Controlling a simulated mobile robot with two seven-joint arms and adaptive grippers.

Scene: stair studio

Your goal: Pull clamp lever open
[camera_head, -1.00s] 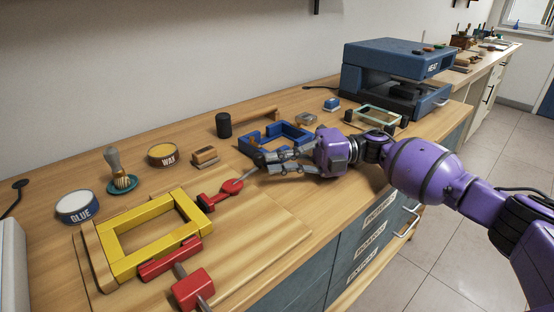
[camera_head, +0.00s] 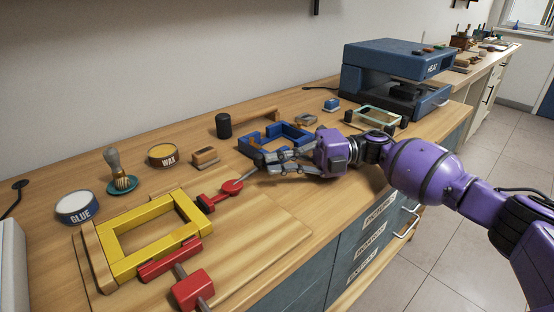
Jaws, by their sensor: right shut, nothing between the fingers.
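A red clamp (camera_head: 210,202) presses against the right side of a yellow frame (camera_head: 122,268) on a wooden board. Its round red end (camera_head: 232,187) has a thin grey rod that points up and right toward my right gripper. My right gripper (camera_head: 256,165) is shut with nothing between its fingers. Its fingertips are by the rod's far end; whether they touch it I cannot tell. A second red clamp piece (camera_head: 170,260) lies along the frame's front side, with a red block (camera_head: 192,291) in front of it. My left gripper is not in view.
A blue frame (camera_head: 250,147) lies just behind my right gripper. A glue tin (camera_head: 77,208), a wax tin (camera_head: 163,155), a brush (camera_head: 115,165) and a mallet (camera_head: 224,125) stand along the back. A blue heat press (camera_head: 400,62) is at the right. The board's front right is clear.

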